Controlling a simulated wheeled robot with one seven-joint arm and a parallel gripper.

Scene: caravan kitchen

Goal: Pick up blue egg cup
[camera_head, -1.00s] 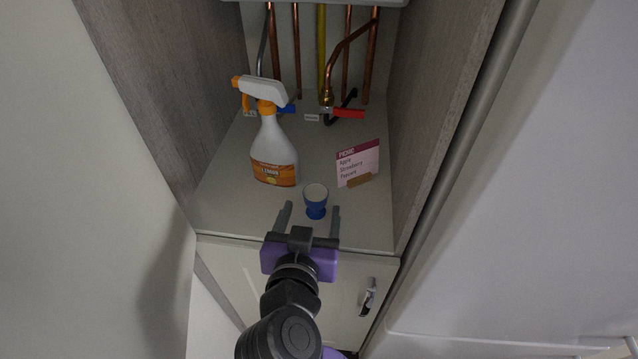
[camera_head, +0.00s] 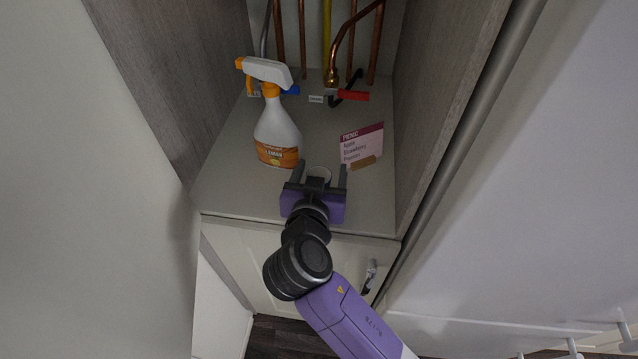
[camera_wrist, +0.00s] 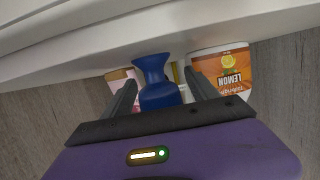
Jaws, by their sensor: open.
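In the wrist view the blue egg cup (camera_wrist: 158,84) appears upside down, between the two fingers. My gripper (camera_head: 320,170) is open, with one finger on each side of the cup. The wrist view also shows my gripper (camera_wrist: 165,92) open, with no clear contact between fingers and cup.
A white spray bottle with an orange lemon label (camera_head: 277,132) stands left of the cup. A small picnic card (camera_head: 362,143) stands to the right. Copper pipes (camera_head: 303,40) and valves are behind. Cabinet walls (camera_head: 455,80) close in both sides.

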